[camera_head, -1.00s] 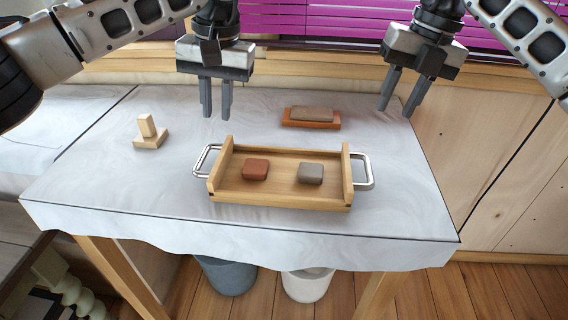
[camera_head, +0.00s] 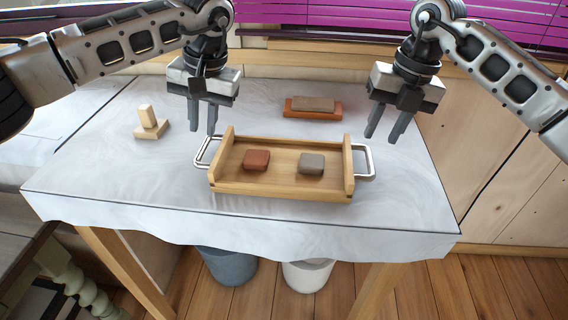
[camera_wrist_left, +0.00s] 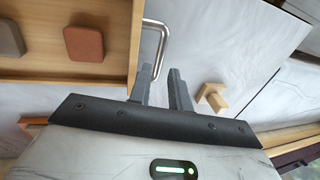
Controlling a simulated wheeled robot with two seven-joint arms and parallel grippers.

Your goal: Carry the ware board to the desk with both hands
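The ware board (camera_head: 280,190) is a wooden tray with raised ends and a metal handle at each end. It rests on the marbled table. A reddish block (camera_head: 257,160) and a grey block (camera_head: 311,164) lie in it. My left gripper (camera_head: 203,133) is open and empty, just above and behind the left handle (camera_head: 203,152). In the left wrist view its fingers (camera_wrist_left: 160,88) point toward that handle (camera_wrist_left: 158,45), with no contact visible. My right gripper (camera_head: 384,136) is open and empty, above and behind the right handle (camera_head: 369,163). I cannot identify the desk.
A small wooden stand (camera_head: 150,125) is on the table's left. A grey block on a reddish slab (camera_head: 313,108) lies behind the tray. Two buckets, one blue-grey (camera_head: 228,266) and one white (camera_head: 307,275), stand below the table. A wooden wall (camera_head: 490,150) is close on the right.

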